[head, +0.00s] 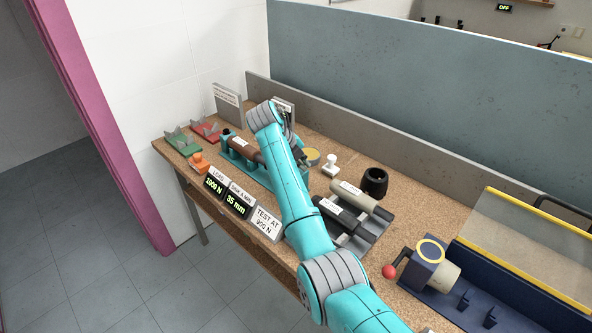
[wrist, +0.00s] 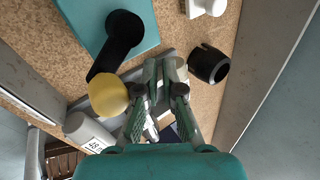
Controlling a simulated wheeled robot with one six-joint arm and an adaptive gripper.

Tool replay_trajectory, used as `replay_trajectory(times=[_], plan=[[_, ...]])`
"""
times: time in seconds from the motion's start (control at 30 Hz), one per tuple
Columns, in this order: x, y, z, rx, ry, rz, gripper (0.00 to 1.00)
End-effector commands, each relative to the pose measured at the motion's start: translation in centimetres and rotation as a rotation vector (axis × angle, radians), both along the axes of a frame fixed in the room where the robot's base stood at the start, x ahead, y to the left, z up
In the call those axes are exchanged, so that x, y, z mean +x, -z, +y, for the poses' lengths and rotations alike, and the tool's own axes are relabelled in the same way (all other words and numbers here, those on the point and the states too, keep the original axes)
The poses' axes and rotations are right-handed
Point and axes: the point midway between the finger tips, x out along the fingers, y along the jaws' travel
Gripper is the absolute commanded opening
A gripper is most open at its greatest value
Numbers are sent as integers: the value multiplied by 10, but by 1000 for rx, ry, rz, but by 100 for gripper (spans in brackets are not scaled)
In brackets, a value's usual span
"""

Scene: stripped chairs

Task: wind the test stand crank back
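In the wrist view the crank's black arm (wrist: 124,32) lies over the teal test stand (wrist: 85,15). A round yellow knob (wrist: 108,95) is at its lower end. In the head view the teal stand (head: 262,178) holds a brown cylinder (head: 243,148); my arm covers its right part. My gripper (wrist: 163,68) has its green fingers nearly together, with nothing visible between them. It is just right of the yellow knob in the wrist view; I cannot tell whether they touch. Displays read LOAD 1000 N (head: 214,182) and 35 mm (head: 237,201); a sign (head: 268,222) reads TEST AT 900 N.
A yellow-topped round thing (head: 312,156), a white piece (head: 331,166) and a black cup (head: 375,182) stand right of my arm. Two cylinders (head: 362,196) lie in a grey rack. A blue machine with a red-knobbed lever (head: 389,271) is at the right. A low panel (head: 420,180) borders the bench.

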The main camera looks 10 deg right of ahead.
Motion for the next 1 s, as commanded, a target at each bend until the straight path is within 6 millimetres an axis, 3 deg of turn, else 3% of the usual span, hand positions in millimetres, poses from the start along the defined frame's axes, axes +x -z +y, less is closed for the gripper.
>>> replay_trajectory(times=[0.07, 0.3, 0.53, 0.6, 1.0], plan=[[-3, 4, 4, 2, -3, 6, 21], [-8, 3, 10, 3, -3, 2, 48], [-13, 3, 16, 4, -4, 2, 59], [-15, 3, 17, 4, -4, 2, 72], [-19, 1, 21, 3, -2, -2, 72]])
